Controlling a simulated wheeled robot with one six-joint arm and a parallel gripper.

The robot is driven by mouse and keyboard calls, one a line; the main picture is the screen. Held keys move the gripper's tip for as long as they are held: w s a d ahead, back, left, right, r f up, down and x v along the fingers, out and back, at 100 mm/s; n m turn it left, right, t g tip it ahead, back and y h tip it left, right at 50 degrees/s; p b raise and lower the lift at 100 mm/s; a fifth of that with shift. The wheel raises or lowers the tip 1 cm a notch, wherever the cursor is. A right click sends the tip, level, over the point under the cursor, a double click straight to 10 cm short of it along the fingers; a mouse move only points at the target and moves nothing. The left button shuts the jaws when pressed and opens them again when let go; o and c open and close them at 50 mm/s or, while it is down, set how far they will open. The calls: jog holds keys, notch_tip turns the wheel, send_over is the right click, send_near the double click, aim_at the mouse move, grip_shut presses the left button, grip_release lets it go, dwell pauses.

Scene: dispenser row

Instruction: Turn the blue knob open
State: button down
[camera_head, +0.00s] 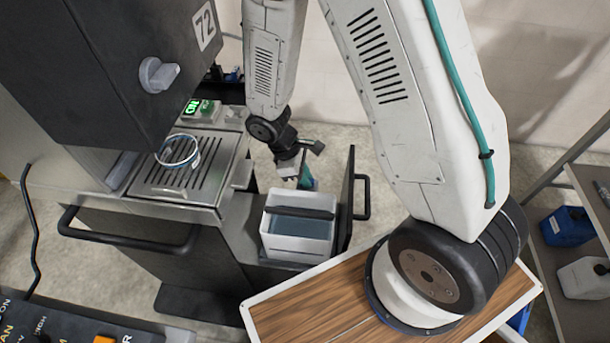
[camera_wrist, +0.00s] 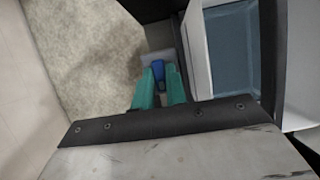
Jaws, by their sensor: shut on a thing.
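The blue knob (camera_wrist: 158,72) shows in the wrist view between the two green fingers of my gripper (camera_wrist: 159,90). A pale block lies around its far end. My gripper is shut on the knob. In the head view my gripper (camera_head: 306,181) points down just behind the white tank (camera_head: 283,249); the knob is hidden there, and its turned angle cannot be told.
The tank holds bluish liquid and sits in a pulled-out drawer with a dark upright front (camera_head: 346,205). Shelves with jugs (camera_head: 566,226) stand right.

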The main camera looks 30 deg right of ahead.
dwell(0.5)
jog(key=c, duration=1.4)
grip_release()
jog(key=shift+c, duration=0.2)
jog(key=v, duration=0.8)
jog(key=shift+s+f, duration=0.1)
jog(key=s+d+r+m+t+y, duration=0.1)
jog(key=s+d+r+m, duration=0.1)
jog(key=s+r, duration=0.4)
jog(key=s+d+r+m+t+y, duration=0.1)
jog(key=s+r+m, duration=0.4)
jog(key=r, duration=0.7)
jog(key=s+d+r+m+t+y, duration=0.1)
jog(key=s+d+r+m+t, duration=0.1)
jog(key=s+r, duration=0.5)
notch_tip(320, 180, up, 2)
jog(key=shift+s+d+r+m+y, duration=0.2)
jog(key=shift+s+d+m+y, duration=0.15)
jog(key=shift+d+m, duration=0.55)
